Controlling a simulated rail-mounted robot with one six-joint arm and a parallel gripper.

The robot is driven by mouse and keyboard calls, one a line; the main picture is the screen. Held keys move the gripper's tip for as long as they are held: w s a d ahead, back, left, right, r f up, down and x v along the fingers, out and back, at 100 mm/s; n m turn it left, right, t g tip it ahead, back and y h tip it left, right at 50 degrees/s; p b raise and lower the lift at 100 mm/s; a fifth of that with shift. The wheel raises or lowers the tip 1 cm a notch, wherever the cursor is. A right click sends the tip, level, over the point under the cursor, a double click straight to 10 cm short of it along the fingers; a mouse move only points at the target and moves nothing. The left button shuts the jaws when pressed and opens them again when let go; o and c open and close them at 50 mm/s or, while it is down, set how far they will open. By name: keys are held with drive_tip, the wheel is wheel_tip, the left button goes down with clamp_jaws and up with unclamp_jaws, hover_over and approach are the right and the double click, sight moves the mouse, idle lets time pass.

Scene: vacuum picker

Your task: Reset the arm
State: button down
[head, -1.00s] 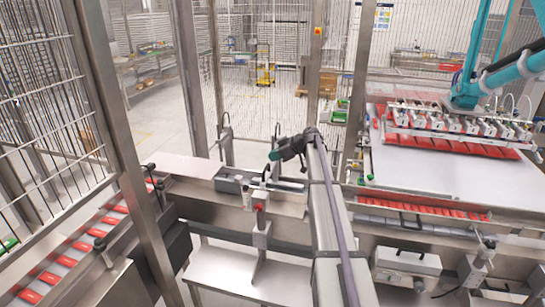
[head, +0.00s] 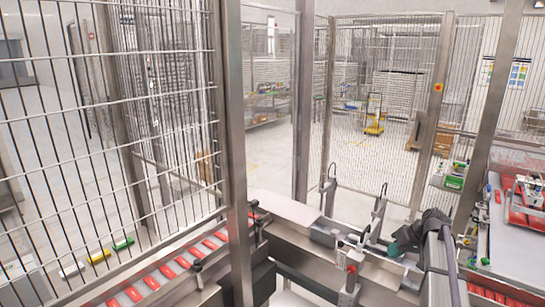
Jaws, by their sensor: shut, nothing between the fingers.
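My arm reaches up from the lower right of the head view, with a dark wrist at its end. My gripper (head: 394,249) is at the wrist's left, a small teal and dark end pointing left and down. It is shut and empty. It is above or near the conveyor's steel edge; the exact gap cannot be told. Its fingertips are small in the picture.
A conveyor with red packs (head: 165,273) runs at lower left. A steel post (head: 237,150) and wire fence (head: 110,120) stand in front at left. A sensor bracket with a red part (head: 351,270) stands left of my arm. A picker with red packs (head: 525,200) is at far right.

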drive_tip(key=s+a+f+g+h+b, duration=0.1)
drive_tip(key=s+a+f+h+b, duration=0.1)
drive_tip(key=s+a+f+b, duration=0.3)
drive_tip(key=s+a+f+g+h+b, duration=0.2)
drive_tip(key=s+a+f+b, duration=0.4)
drive_tip(key=s+a, duration=1.3)
wheel_tip(320, 180, down, 5)
drive_tip(key=a+h, duration=0.1)
drive_tip(key=a, duration=0.2)
drive_tip(key=shift+s+m+g, duration=0.2)
drive_tip(key=shift+m+g, duration=0.1)
drive_tip(key=shift+m, duration=0.1)
drive_tip(key=c, duration=1.8)
unclamp_jaws()
drive_tip(key=shift+d, duration=0.1)
drive_tip(key=shift+c, duration=0.2)
